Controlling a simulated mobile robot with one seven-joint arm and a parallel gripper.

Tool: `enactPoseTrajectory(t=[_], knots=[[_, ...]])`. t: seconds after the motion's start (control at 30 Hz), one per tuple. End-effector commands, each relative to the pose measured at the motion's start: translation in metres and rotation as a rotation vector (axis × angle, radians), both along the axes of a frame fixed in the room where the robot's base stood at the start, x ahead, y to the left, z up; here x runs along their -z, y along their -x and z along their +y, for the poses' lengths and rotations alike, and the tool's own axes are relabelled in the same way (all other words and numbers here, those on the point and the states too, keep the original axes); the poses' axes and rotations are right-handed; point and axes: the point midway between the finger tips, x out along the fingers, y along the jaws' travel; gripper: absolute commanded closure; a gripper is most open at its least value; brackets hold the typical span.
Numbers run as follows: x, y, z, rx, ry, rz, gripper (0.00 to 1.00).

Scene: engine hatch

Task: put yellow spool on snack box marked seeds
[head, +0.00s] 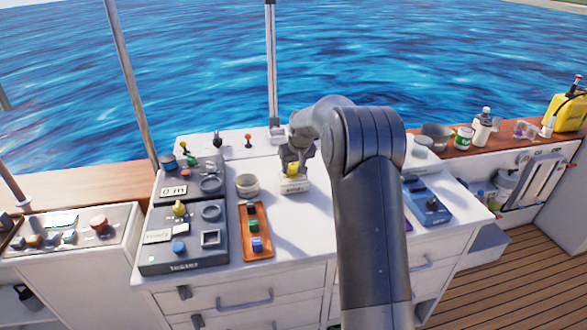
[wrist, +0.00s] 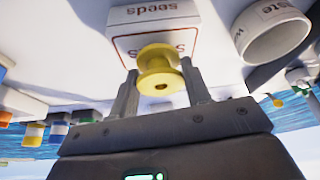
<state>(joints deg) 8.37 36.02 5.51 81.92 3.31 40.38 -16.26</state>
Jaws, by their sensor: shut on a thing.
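The yellow spool (head: 292,169) is between the fingers of my gripper (head: 293,163), which points down over the counter. In the wrist view, my gripper (wrist: 161,92) is shut on the yellow spool (wrist: 158,62), one finger on each side. The white snack box (head: 293,186) stands on the counter directly below the spool. In the wrist view the snack box (wrist: 150,20) shows upside-down "seeds" lettering, and the spool covers part of it. The spool looks at or just over the box top; I cannot tell whether they touch.
A white cup (head: 247,185), whose lettering partly shows in the wrist view (wrist: 272,30), stands close to the left of the box. An orange tray (head: 267,215) with coloured blocks and a grey tester panel (head: 185,240) lie further left. A blue device (head: 428,205) is at right.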

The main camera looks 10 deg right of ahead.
Motion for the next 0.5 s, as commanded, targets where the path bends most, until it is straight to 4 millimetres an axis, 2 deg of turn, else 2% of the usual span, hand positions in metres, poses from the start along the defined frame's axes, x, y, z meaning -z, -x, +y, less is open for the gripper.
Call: enactPoseTrajectory(t=[0.07, 0.4, 0.43, 0.5], knots=[[0.0081, 0.0003, -0.0001, 0.0, 0.0, 0.001, 0.79], [0.0111, 0.0002, -0.0003, 0.0, 0.0, 0.0, 0.79], [0.0115, 0.0002, -0.0003, 0.0, 0.0, 0.0, 0.55], [0.011, 0.0002, -0.0002, 0.0, 0.0, -0.001, 0.5]])
